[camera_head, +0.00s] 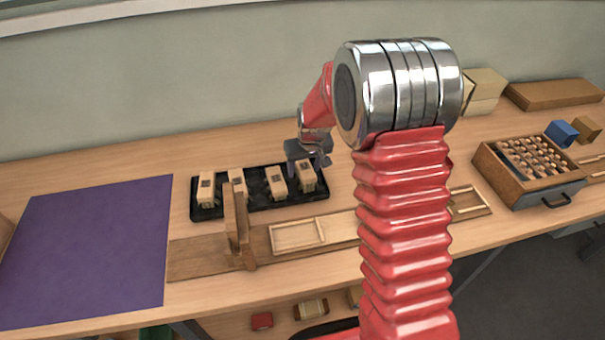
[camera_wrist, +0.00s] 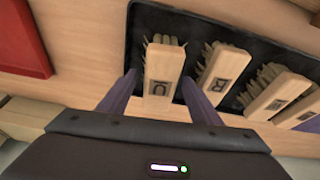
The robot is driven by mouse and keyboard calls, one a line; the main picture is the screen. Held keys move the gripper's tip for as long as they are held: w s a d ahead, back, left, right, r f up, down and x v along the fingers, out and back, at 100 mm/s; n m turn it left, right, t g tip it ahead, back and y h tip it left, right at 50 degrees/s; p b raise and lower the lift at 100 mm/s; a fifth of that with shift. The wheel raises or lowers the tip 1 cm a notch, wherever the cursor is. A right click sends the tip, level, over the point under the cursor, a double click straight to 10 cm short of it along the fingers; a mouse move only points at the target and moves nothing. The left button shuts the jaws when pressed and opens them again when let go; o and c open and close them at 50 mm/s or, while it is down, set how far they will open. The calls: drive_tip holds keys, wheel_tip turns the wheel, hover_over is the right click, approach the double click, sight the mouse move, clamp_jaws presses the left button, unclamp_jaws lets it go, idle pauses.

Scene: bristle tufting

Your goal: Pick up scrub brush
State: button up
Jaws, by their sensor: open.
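Several wooden scrub brushes stand in a row in a black tray (camera_head: 258,202). In the wrist view, the nearest scrub brush (camera_wrist: 163,70) has pale bristles and a dark square mark with a letter. It lies between the two open fingers of my gripper (camera_wrist: 157,85), with room showing on its right side. The left finger is close to its left side; I cannot tell if they touch. In the head view, my gripper (camera_head: 308,158) is over the rightmost scrub brush (camera_head: 306,176). The other scrub brushes (camera_wrist: 222,72) sit to the right in the wrist view.
A wooden upright (camera_head: 236,230) stands in front of the tray on a long board (camera_head: 200,258). A purple mat (camera_head: 85,250) lies left. A wooden box of round pegs (camera_head: 490,165) is at right. A red object (camera_wrist: 22,40) shows in the wrist view.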

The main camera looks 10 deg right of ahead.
sight(304, 166)
drive_tip(key=shift+f, duration=0.25)
idle(0.4)
drive_tip(key=shift+c, duration=0.2)
drive_tip(key=c, duration=1.2)
drive_tip(key=shift+o, duration=0.2)
drive_tip(key=shift+r, duration=0.1)
wheel_tip(304, 166, up, 10)
drive_tip(key=shift+r, duration=0.2)
